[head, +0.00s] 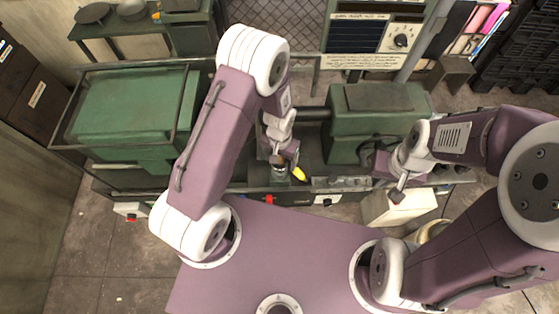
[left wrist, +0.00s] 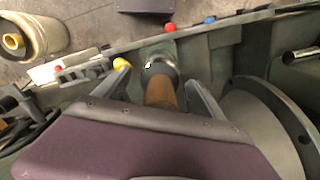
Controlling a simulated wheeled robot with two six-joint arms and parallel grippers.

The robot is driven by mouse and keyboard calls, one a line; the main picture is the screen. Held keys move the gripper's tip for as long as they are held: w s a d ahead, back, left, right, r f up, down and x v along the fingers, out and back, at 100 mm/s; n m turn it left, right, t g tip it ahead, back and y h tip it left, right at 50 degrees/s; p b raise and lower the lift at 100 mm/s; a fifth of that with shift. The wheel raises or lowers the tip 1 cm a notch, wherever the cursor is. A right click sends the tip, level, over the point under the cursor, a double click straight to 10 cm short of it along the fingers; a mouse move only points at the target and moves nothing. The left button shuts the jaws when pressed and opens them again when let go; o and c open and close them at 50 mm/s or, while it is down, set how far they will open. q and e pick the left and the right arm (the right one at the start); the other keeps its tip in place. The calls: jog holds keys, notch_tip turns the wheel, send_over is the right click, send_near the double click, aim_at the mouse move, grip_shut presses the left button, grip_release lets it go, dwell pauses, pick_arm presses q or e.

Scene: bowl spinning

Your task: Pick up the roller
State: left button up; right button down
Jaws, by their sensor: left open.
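The roller, with a brown wooden handle (left wrist: 161,92) and a dark, shiny metal end, lies between the fingers of my left gripper (left wrist: 162,88) in the left wrist view. That gripper is open, with one finger on each side of the handle and visible space beside it. In the head view my left gripper (head: 284,154) hangs over the lathe bed, with the roller (head: 279,170) just below it and partly hidden. My right gripper (head: 397,188) is at the right, away from the roller; its fingers are too unclear to judge.
The green lathe (head: 135,110) spans the area ahead. A large grey round chuck (left wrist: 270,120) stands close to the right finger in the left wrist view. A yellow knob (left wrist: 121,64) is near the left finger. A pale box (head: 398,207) stands below the right gripper.

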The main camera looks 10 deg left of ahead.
pick_arm(q)
grip_shut()
jog(key=shift+r, duration=0.55)
jog(key=r, duration=0.1)
jog(key=r+b, duration=0.1)
jog(key=w+d+r, duration=0.1)
jog(key=shift+r+b, duration=0.3)
jog(key=shift+b, duration=0.1)
jog(key=w+d+r+p, duration=0.2)
jog(key=w+d+r, duration=0.4)
jog(key=r, duration=0.5)
jog(key=shift+w+d, duration=0.25)
jog(key=shift+d, duration=0.7)
